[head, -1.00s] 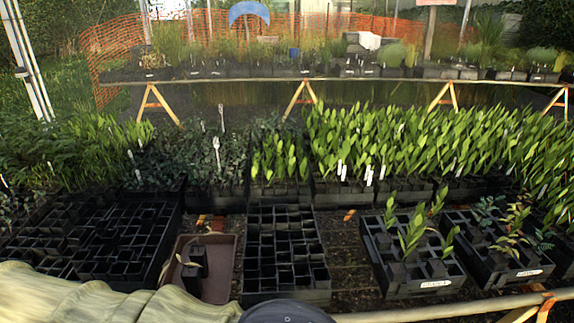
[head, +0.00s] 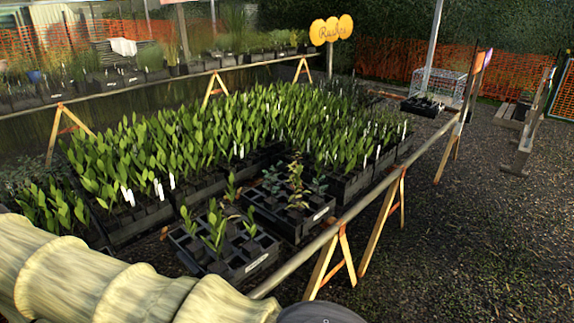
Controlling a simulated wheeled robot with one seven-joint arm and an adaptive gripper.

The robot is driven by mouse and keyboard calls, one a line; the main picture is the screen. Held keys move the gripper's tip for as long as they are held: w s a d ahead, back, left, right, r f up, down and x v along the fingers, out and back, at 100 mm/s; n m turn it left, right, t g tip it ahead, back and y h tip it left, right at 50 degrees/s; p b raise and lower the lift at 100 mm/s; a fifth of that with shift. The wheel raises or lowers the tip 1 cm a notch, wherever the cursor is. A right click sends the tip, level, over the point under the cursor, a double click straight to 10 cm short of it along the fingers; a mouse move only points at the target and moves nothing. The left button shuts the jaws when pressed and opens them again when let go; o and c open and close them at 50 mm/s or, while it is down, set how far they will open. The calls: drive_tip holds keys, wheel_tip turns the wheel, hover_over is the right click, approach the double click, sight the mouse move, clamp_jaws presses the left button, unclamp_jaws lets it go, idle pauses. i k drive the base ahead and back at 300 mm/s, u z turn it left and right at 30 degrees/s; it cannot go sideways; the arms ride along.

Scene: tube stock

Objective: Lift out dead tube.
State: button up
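A black tray (head: 243,262) with a white label stands near the front edge of the bench and holds several tubes with green seedlings (head: 216,228) and some bare gaps. A second labelled black tray (head: 317,217) beside it, to the right, holds mixed tubes. One tube there has a plant with brownish-red leaves (head: 297,185); I cannot tell whether it is dead. My arm, in a pale cover, crosses the lower left. My gripper is not in view.
Dense trays of green seedlings (head: 240,125) fill the bench behind. Open gravel (head: 460,240) lies to the right. A yellow sign (head: 332,30) stands at the back.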

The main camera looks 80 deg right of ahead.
sight(231, 228)
drive_tip(key=z, duration=2.05)
drive_tip(key=i, duration=1)
drive_tip(key=u, duration=0.05)
